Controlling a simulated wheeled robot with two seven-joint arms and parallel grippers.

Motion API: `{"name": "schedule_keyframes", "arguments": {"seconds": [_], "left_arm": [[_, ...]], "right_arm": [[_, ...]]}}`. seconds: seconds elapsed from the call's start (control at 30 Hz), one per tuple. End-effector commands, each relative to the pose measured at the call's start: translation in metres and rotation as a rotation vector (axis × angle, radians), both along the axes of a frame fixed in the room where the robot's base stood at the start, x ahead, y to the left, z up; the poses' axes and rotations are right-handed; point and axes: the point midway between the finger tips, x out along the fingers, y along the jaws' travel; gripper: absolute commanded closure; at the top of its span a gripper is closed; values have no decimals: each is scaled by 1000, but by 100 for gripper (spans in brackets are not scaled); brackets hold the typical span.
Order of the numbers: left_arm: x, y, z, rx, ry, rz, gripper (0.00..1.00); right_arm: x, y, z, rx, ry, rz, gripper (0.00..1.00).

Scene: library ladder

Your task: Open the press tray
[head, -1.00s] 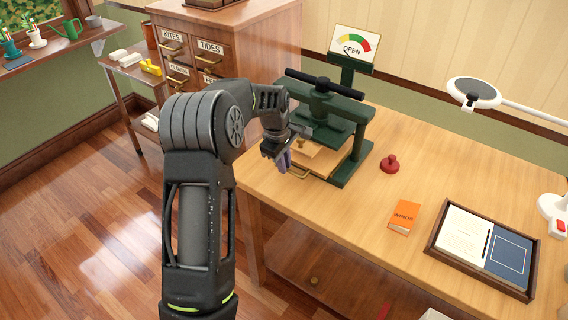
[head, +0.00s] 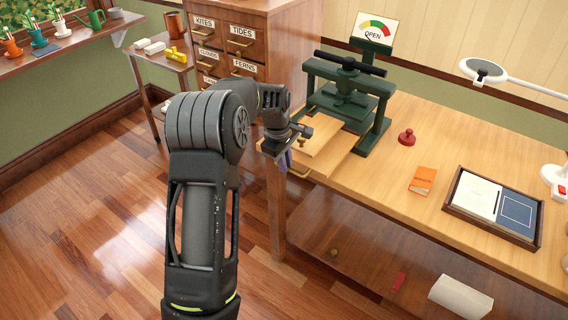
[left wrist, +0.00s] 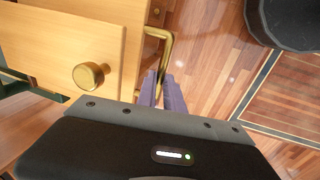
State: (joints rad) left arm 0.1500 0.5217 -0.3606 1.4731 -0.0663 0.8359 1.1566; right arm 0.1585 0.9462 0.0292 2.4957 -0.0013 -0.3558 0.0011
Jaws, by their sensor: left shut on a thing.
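The dark green press (head: 386,122) stands on the wooden table. Its pale wooden press tray (head: 338,163) sticks out of the front, past the table edge. A board with a brass knob (left wrist: 90,76) lies on the tray. The tray's brass handle (left wrist: 168,42) is at its front; a bit of the handle also shows in the head view (head: 300,173). My left gripper (left wrist: 163,88) has its purple fingers shut on the handle; it also shows in the head view (head: 285,160). My right gripper is in neither view.
A red knobbed object (head: 407,137), an orange book (head: 422,180) and a framed tray (head: 456,205) lie on the table (head: 405,207). A drawer cabinet (head: 283,30) stands behind my arm. The floor at left is clear.

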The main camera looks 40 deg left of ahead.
Motion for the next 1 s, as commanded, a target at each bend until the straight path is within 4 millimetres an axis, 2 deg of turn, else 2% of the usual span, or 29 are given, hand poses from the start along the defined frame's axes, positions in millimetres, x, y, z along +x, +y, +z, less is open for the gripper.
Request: {"name": "schedule_keyframes", "arguments": {"seconds": [0.3, 0.33, 0.6, 0.87, 1.0], "left_arm": [[-5, 1, -2, -2, 14, 1, 100], [-5, 1, -2, -2, 14, 1, 87], [-4, 1, -1, -1, 10, 1, 67], [-3, 0, 0, -1, 7, 1, 67], [-4, 0, 10, -1, 6, 1, 67]], "right_arm": [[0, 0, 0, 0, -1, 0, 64], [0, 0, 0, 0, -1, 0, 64], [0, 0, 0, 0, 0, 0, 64], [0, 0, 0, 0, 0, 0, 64], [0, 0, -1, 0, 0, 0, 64]]}}
